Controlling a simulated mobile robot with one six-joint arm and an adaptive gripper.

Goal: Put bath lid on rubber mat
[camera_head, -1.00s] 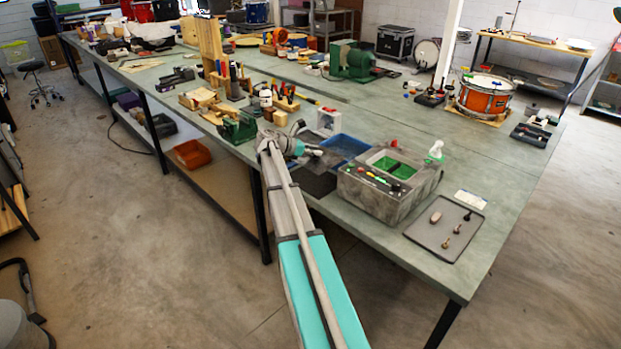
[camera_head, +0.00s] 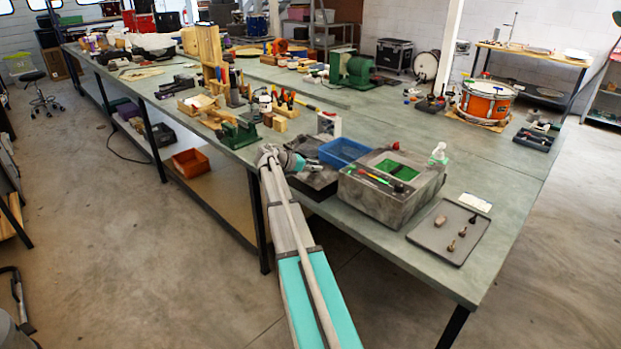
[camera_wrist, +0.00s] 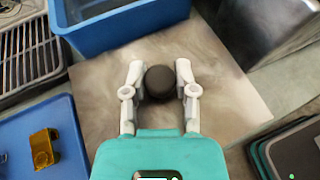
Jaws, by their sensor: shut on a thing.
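My gripper (camera_wrist: 160,80) is closed around a dark round knob (camera_wrist: 161,82) on the bath lid, a flat, mottled grey-brown plate (camera_wrist: 215,75). In the head view my gripper (camera_head: 308,163) is over the bench's near edge, left of the stone-grey bath (camera_head: 385,205), whose top opening shows green inside. A dark flat patch (camera_head: 318,183) shows just below my gripper; I cannot tell whether it is the rubber mat or part of the lid. How far the lid is above the bench is unclear.
A blue bin (camera_wrist: 100,32) is close to the lid; it also shows behind my gripper in the head view (camera_head: 343,151). A black slatted tray (camera_wrist: 30,60) is beside it. A grey tray (camera_head: 430,239) with small parts sits right of the bath.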

